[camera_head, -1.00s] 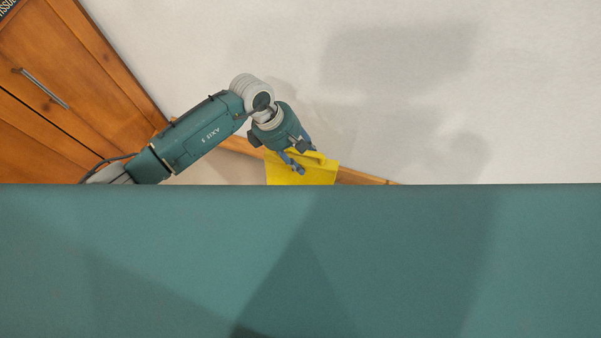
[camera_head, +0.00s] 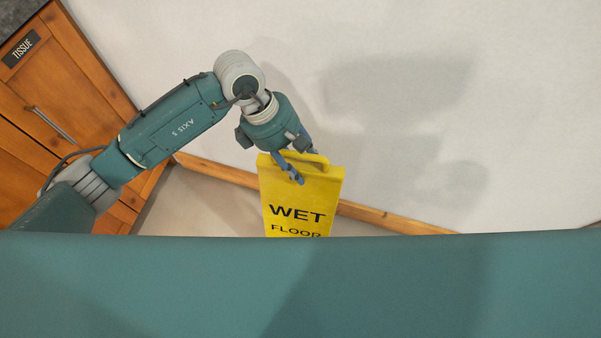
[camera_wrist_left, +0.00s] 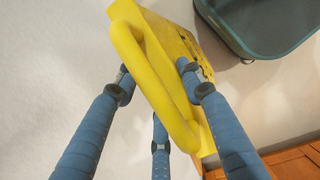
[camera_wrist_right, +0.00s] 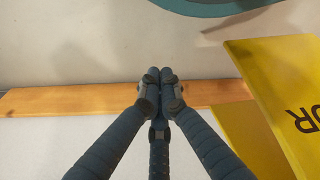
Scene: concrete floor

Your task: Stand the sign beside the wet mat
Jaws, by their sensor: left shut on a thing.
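The yellow sign (camera_head: 320,195) with "WET FLOOR" lettering hangs from my left gripper (camera_head: 303,166), near the wall. Its lower part is hidden behind my own green body. In the left wrist view the fingers (camera_wrist_left: 157,85) are around the sign's yellow loop handle (camera_wrist_left: 150,75). In the right wrist view my right gripper (camera_wrist_right: 160,85) has its fingertips together with nothing between them. The sign's panels (camera_wrist_right: 285,75) show there to the right, apart from those fingers. The right gripper is not in the head view. I see no wet mat in any view.
A wooden cabinet (camera_head: 75,100) with a "TISSUE" label and a metal handle stands at the left. A white wall (camera_head: 400,90) with a wooden skirting board (camera_head: 385,217) runs behind the sign. A strip of bare floor (camera_head: 200,210) shows left of the sign.

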